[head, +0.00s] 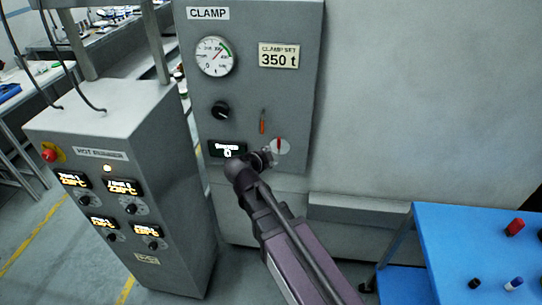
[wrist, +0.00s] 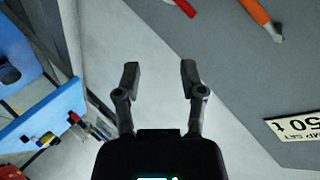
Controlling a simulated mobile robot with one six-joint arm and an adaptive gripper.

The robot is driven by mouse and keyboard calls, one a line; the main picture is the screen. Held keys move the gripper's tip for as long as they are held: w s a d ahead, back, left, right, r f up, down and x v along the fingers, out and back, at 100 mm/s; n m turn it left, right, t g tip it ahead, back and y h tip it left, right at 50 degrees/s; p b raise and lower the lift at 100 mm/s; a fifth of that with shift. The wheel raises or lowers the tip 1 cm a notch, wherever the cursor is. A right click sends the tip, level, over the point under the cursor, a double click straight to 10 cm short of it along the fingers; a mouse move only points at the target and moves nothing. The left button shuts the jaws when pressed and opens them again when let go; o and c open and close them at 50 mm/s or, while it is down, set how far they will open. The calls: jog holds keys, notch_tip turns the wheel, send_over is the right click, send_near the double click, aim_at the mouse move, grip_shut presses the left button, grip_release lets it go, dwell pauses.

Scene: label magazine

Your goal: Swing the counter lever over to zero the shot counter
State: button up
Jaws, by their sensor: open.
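The counter display (head: 228,150) is a small black window low on the grey CLAMP panel; its lit digit looks like 0. To its right, a red lever (head: 279,144) stands near upright on a round white plate. In the wrist view the red lever (wrist: 184,8) shows cut off at the top edge. An orange-handled lever (head: 262,122) sits above it on the panel, and also shows in the wrist view (wrist: 257,14). My gripper (head: 267,156) is just left of and below the red lever, partly covering the plate's left side. In the wrist view my gripper (wrist: 160,72) is open and empty.
The panel also bears a pressure gauge (head: 215,57), a black knob (head: 221,110) and a 350 t sign (head: 279,55). A grey hot runner cabinet (head: 107,165) stands at left. A blue table (head: 450,235) with small items stands at lower right.

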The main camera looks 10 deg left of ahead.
dwell(0.5)
jog(key=s+d+f+n+g+y, duration=0.1)
jog(key=s+d+f+n+g, duration=0.2)
jog(key=d, duration=0.5)
jog(key=s+d+f+n+g+y, duration=0.2)
jog(key=s+d+f+n+g, duration=0.1)
jog(key=d, duration=0.6)
jog(key=s+d+f+n+g+y, duration=0.2)
jog(key=s+d+f+n+g, duration=0.2)
jog(key=s+d+n, duration=0.3)
jog(key=shift+d+n+g, duration=0.65)
jog(key=shift+n+g, duration=0.15)
jog(key=shift+w+f, duration=0.1)
